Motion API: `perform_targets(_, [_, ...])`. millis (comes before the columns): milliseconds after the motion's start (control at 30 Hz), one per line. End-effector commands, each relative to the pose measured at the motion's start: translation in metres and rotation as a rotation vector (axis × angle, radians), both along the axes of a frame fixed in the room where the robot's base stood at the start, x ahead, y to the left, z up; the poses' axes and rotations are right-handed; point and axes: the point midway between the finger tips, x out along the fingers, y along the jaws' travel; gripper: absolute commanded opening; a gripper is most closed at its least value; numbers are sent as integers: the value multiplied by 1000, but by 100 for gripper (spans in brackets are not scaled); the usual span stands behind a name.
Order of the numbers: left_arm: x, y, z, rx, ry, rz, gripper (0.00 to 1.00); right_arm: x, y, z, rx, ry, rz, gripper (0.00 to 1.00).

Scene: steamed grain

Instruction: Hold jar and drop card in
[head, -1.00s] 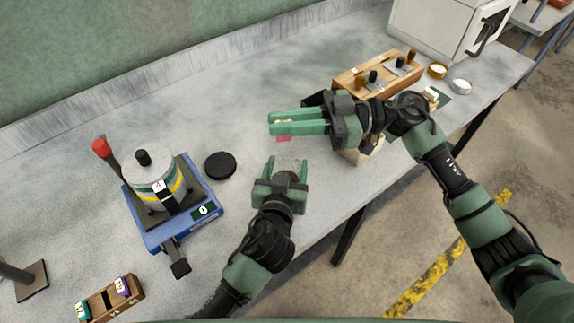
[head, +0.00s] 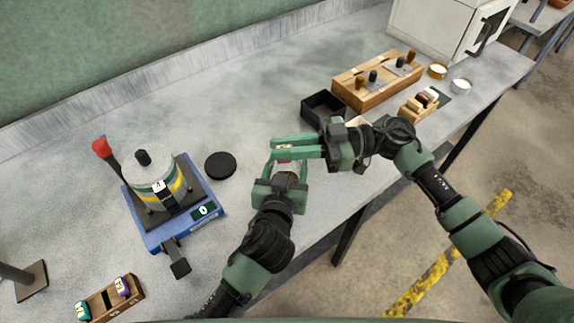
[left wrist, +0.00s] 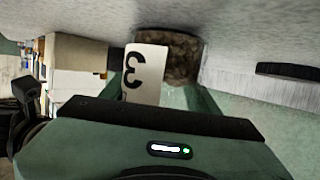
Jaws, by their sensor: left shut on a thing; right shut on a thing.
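My left gripper (head: 288,182) is shut on a small clear jar (head: 289,167) over the front part of the table. In the left wrist view the jar (left wrist: 170,50) shows brown contents, and a white tag (left wrist: 145,73) with a figure 3 stands in front of it; whether the tag is fixed to it is unclear. My right gripper (head: 276,147) is shut on a card (head: 284,154), of which a small pink part shows below the fingers. The card is at the jar's mouth; the fingers hide whether its lower edge is inside.
A round black lid (head: 220,165) lies left of the jar. A blue-based device (head: 185,225) with a metal pot (head: 152,176) stands further left. An open black box (head: 325,108), a wooden block with knobs (head: 375,82) and a small wooden rack (head: 418,108) are at right.

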Motion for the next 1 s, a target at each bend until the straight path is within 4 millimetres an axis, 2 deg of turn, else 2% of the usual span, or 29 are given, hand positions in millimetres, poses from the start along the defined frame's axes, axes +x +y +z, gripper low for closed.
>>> perform_targets(500, [0, 0, 0, 0, 0, 0, 4, 0, 0, -36, 0, 1, 0, 0])
perform_targets(900, [0, 0, 0, 0, 0, 0, 4, -1, 0, -43, -2, 0, 0, 0])
perform_targets(933, [0, 0, 0, 0, 0, 0, 4, -1, 0, -44, -2, 0, 0, 19])
perform_targets(1000, [0, 0, 0, 0, 0, -1, 4, -1, 0, -44, -3, 1, 0, 39])
